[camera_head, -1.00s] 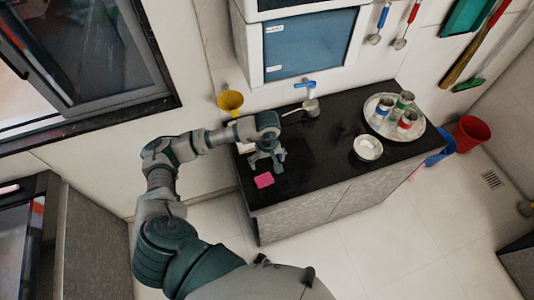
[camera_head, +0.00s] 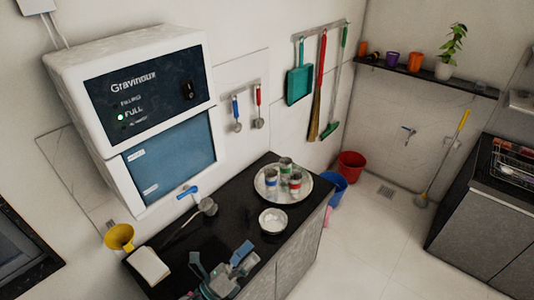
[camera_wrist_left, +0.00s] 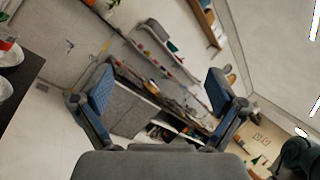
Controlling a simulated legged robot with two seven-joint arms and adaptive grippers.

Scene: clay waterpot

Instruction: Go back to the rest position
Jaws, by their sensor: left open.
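My left gripper (camera_head: 220,262) is at the bottom of the head view, over or in front of the near side of the black counter (camera_head: 178,240). Its fingers are spread and nothing is between them. In the left wrist view the same gripper (camera_wrist_left: 158,88) shows two blue-padded fingers wide apart, with only the distant room between them. Most of my left arm is out of the head view. My right gripper is in neither view.
A yellow funnel (camera_head: 119,237) is by the wall. Red (camera_head: 350,163) and blue (camera_head: 334,188) buckets stand beyond; the floor (camera_head: 370,245) at right is clear.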

